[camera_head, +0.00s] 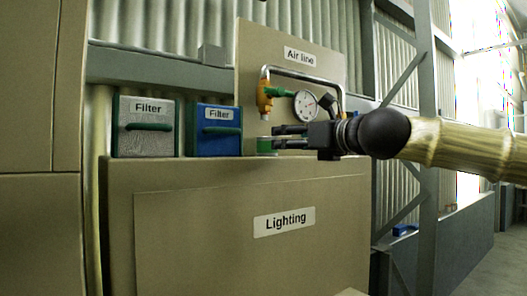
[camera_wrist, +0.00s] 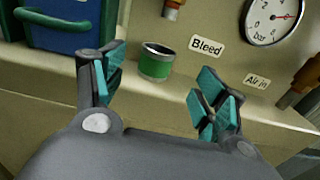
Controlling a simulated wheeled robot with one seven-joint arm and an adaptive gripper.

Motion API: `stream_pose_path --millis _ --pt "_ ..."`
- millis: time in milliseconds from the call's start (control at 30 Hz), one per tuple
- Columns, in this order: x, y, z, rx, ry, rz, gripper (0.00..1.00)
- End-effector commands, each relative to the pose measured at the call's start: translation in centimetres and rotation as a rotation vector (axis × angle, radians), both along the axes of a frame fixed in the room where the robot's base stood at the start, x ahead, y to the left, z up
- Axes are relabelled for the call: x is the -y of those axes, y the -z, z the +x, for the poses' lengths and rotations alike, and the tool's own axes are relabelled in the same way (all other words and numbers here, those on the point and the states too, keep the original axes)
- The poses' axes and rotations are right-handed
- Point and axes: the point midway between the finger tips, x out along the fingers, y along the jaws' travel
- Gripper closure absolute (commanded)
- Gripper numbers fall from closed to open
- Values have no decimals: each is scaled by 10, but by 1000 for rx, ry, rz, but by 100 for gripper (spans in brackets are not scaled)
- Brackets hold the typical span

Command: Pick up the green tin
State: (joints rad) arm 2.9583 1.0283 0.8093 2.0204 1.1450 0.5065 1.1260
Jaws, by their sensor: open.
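The green tin (camera_wrist: 156,63) is a small round can with a green band and a pale metal rim. It stands upright on the ledge (camera_wrist: 185,95). In the wrist view it is beyond my open fingers, between them and nearer the left finger. My gripper (camera_wrist: 160,95) is open and empty, with teal pads. In the head view the tin (camera_head: 264,145) stands on top of the cabinet marked Lighting, just left of my gripper (camera_head: 277,137), which points left towards it. Its right side is close to the fingertips in that view.
A blue filter box (camera_head: 214,130) and a grey one (camera_head: 145,127) stand left of the tin. Behind is the Air line panel (camera_head: 255,60) with a gauge (camera_head: 305,105), a bent pipe and an orange-brown fitting (camera_head: 264,92) above the tin. The cabinet front (camera_head: 190,235) drops below the ledge.

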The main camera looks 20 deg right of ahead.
Motion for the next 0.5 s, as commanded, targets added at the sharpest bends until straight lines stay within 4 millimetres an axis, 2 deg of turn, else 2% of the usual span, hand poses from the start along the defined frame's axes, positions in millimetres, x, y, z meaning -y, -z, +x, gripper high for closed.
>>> stream_pose_path --millis 100,200,500 --pt "-6 2 23 -6 0 -3 28" --pt "-11 3 36 -8 -1 -3 28" --pt "-16 4 49 -6 -2 -3 28"
